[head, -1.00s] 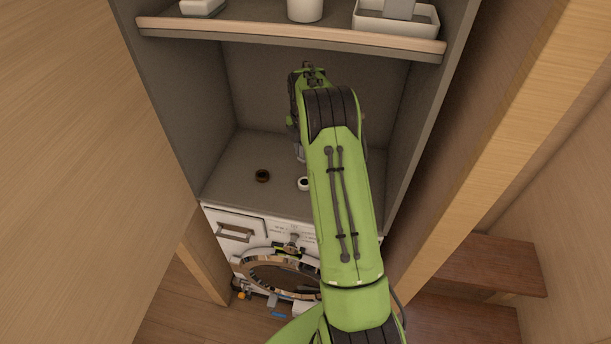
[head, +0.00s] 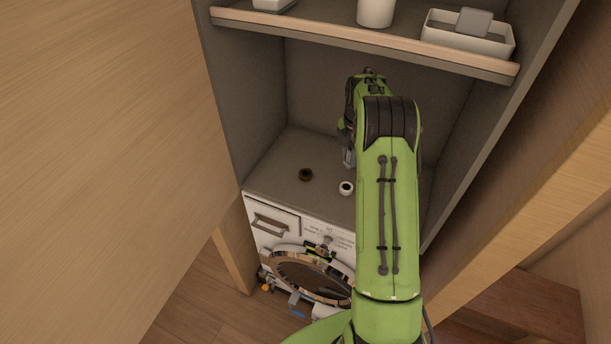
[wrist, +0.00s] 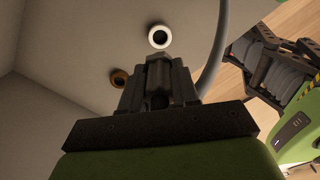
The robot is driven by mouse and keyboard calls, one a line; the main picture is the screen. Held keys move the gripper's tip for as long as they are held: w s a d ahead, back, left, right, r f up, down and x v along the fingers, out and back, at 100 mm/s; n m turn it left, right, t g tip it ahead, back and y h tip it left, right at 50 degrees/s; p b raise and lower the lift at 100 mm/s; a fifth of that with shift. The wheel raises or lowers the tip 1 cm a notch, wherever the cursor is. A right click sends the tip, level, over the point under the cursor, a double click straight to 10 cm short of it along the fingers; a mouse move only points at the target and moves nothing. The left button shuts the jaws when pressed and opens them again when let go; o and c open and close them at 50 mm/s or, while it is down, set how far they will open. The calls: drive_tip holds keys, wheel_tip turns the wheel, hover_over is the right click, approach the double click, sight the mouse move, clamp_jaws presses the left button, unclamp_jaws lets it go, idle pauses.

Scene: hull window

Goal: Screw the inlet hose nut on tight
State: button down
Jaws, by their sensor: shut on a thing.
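My gripper (wrist: 158,62) points down over the grey top of the washing machine (head: 285,180), at the back of the alcove. Its dark fingers are shut, and a grey hose (wrist: 217,40) curves down beside them on the right in the wrist view. I take the held thing to be the inlet hose nut, but the fingers hide it. In the head view my green arm covers most of the gripper and whatever is beneath it.
A white ring (head: 346,188) and a brown ring (head: 305,175) lie on the top near the gripper. A shelf (head: 370,42) with white containers crosses above. The alcove's side walls stand close on both sides. A round door (head: 312,277) is on the machine's front.

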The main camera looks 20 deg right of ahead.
idle(0.6)
drive_tip(key=w+a+f, duration=0.2)
drive_tip(key=w+a, duration=0.7)
drive_tip(key=w, duration=0.1)
drive_tip(key=shift+w+a+b, duration=0.15)
drive_tip(key=shift+w+b, duration=0.1)
drive_tip(key=shift+b, duration=0.2)
drive_tip(key=shift+r, duration=0.15)
drive_tip(key=shift+p, duration=0.45)
wheel_tip(320, 180, down, 6)
drive_tip(key=b, duration=0.3)
